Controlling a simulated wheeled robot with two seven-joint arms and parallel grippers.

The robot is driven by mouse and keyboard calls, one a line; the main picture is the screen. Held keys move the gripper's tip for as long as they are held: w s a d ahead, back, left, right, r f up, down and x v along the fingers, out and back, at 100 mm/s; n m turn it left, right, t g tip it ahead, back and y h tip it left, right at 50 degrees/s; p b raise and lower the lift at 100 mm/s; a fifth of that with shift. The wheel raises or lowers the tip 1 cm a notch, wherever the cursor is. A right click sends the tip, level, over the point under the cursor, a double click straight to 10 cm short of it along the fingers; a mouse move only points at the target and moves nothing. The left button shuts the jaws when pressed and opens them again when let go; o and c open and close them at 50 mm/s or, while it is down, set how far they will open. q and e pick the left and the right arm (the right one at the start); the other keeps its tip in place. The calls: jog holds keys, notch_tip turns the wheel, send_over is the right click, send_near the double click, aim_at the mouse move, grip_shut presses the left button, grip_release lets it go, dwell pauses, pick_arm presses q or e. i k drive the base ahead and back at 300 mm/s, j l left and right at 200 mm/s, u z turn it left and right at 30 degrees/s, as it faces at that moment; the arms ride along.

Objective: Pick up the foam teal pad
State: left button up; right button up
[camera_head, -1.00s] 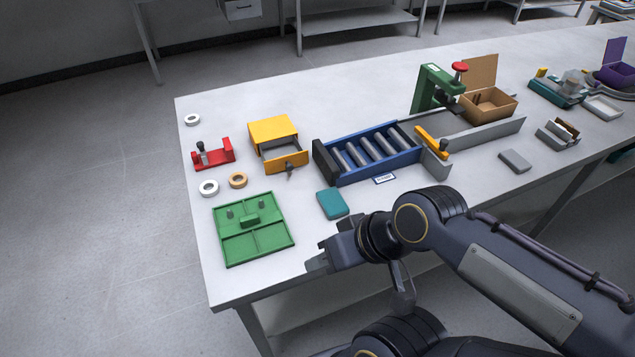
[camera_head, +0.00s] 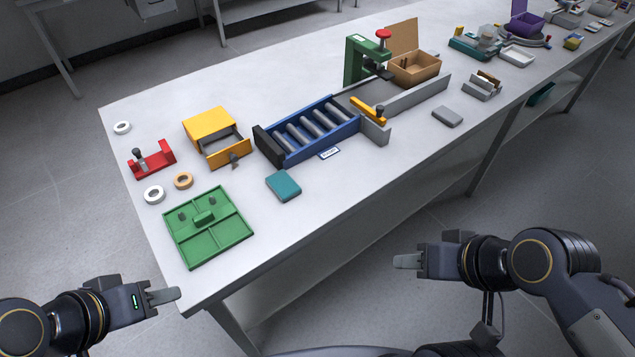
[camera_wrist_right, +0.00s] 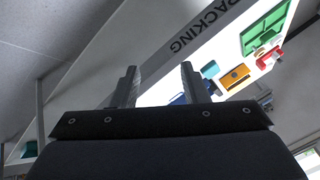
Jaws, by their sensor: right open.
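The teal foam pad (camera_head: 283,186) lies flat on the white table, between the green divided tray and the blue roller conveyor. My right gripper (camera_head: 408,261) is off the table's front edge, to the right of the pad and well apart from it. In the right wrist view its two fingers (camera_wrist_right: 158,88) stand apart with nothing between them. My left gripper (camera_head: 168,296) is by the table's near left corner, below the green tray; it appears empty, but its finger gap is not clear from this side.
The green tray (camera_head: 209,228), yellow drawer box (camera_head: 209,124), blue conveyor (camera_head: 305,131) and a small label (camera_head: 329,153) surround the pad. A grey block (camera_head: 447,116) lies further right. The table (camera_head: 340,195) is bare in front of the pad.

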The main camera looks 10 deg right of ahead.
aim_at(282, 184)
jog(key=j+u, duration=0.15)
jog(key=j, duration=0.3)
jog(key=i+j+u, duration=0.1)
jog(key=j, duration=0.35)
jog(key=i+j+u, duration=0.15)
jog(key=j, duration=0.3)
jog(key=k, duration=0.05)
